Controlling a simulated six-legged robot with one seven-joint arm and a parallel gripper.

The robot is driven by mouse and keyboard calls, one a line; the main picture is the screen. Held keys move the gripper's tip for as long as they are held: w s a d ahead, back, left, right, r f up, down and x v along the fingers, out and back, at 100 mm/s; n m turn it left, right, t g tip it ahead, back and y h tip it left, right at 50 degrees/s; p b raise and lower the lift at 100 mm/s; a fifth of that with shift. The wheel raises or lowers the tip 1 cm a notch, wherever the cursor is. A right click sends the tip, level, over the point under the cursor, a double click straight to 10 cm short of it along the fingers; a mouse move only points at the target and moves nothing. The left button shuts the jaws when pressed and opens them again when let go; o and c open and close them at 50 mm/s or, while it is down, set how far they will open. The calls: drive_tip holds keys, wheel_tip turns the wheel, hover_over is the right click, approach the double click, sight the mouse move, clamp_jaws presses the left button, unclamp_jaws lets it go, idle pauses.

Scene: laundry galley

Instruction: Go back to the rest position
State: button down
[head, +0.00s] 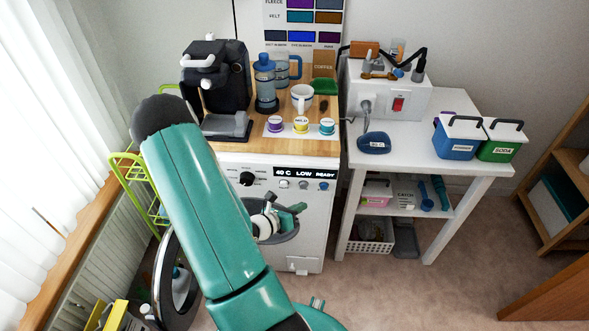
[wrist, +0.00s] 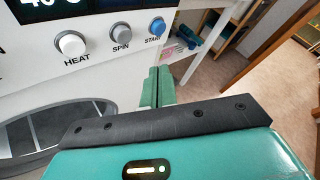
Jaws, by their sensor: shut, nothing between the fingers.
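My gripper (head: 299,208) is in front of the white washing machine (head: 312,245), just below its control panel and before the round drum opening. In the wrist view its two teal fingers (wrist: 158,86) are together with nothing between them. They point towards the right part of the machine's front, below the blue START button (wrist: 157,26). The grey SPIN knob (wrist: 120,33) and the white HEAT knob (wrist: 70,44) are to the left of it. My teal arm crosses the left middle of the head view and hides part of the machine.
The round washer door (head: 163,280) stands open at the left. A white table (head: 463,183) with blue and green tubs is at the right. Carpet (head: 430,290) is clear at front right.

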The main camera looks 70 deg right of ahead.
idle(0.3)
drive_tip(key=w+a+r+m+t+y, duration=0.1)
drive_tip(key=w+a+r+m+y, duration=0.1)
drive_tip(key=w+a+r+m, duration=0.6)
drive_tip(key=w+a+r+m+t+y, duration=0.2)
drive_tip(key=w+a+r+m+y, duration=0.15)
drive_tip(key=w+a+r, duration=0.5)
drive_tip(key=a+r+m+t+y, duration=0.2)
drive_tip(key=a+r, duration=0.4)
drive_tip(key=a, duration=0.3)
drive_tip(key=w+a+r+m+t+y, duration=0.1)
drive_tip(key=a+r+t, duration=0.3)
drive_tip(key=a, duration=0.5)
drive_tip(key=a+r+m+t+y, duration=0.3)
drive_tip(key=a+r+t+y, duration=0.1)
drive_tip(key=a+r, duration=0.3)
drive_tip(key=shift+w+a+r, duration=0.25)
drive_tip(key=shift+a+r, duration=0.15)
drive_tip(key=shift+a, duration=0.6)
drive_tip(key=shift+d, duration=0.15)
